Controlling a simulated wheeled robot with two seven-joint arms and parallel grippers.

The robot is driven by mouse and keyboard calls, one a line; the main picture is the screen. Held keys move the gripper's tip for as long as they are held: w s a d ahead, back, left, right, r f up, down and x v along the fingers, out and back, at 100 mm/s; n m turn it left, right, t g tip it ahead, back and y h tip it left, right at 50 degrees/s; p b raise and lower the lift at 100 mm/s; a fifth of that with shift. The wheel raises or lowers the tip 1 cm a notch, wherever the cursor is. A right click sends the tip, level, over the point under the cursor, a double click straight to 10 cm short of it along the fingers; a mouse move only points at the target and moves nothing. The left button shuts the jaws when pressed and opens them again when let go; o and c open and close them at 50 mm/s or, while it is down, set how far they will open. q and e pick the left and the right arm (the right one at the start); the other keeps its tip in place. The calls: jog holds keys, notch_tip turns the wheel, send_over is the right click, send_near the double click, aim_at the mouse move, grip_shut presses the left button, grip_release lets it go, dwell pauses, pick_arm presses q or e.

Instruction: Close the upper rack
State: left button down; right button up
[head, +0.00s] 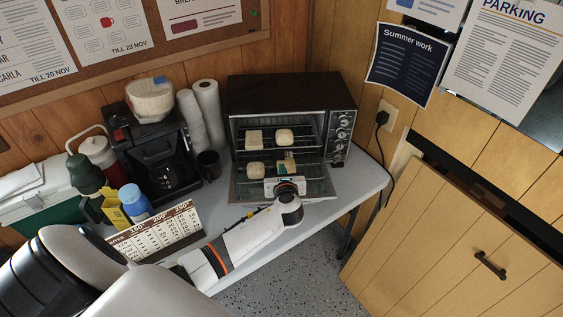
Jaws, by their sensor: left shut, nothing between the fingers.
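The toaster oven (290,95) stands on the table with its door (318,188) folded down open. Its upper rack (269,144) carries two pale bread pieces (254,138). How far this rack sticks out is hard to tell from here. The lower rack (271,171) beneath it also carries bread (255,169). My left gripper (287,162) is shut and empty. It reaches in over the open door, with its fingertips at the oven's front, below the upper rack's front edge in the picture. Its fingers partly hide the lower rack's right side. My right gripper is out of view.
A coffee maker (156,160), a dark mug (209,165) and paper rolls (208,105) stand left of the oven. The oven's knobs and a wall cable (381,118) are at right.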

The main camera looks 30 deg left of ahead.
aim_at(279, 144)
pick_arm(q)
jog(key=shift+w+a, duration=1)
jog(key=shift+w, duration=0.3)
jog(key=w+a+b, duration=0.1)
jog(key=w+a, duration=0.1)
jog(key=w+a+b, duration=0.1)
jog(key=w+a, duration=0.1)
jog(key=w, duration=0.1)
jog(key=w+a+b, duration=0.1)
jog(key=w+a, duration=0.1)
jog(key=w, duration=0.1)
jog(key=shift+a+f, duration=0.15)
jog(key=shift+a, duration=0.1)
jog(key=shift+w+a, duration=0.25)
jog(key=shift+w, duration=0.1)
jog(key=shift+r, duration=0.45)
jog(key=shift+r, duration=0.1)
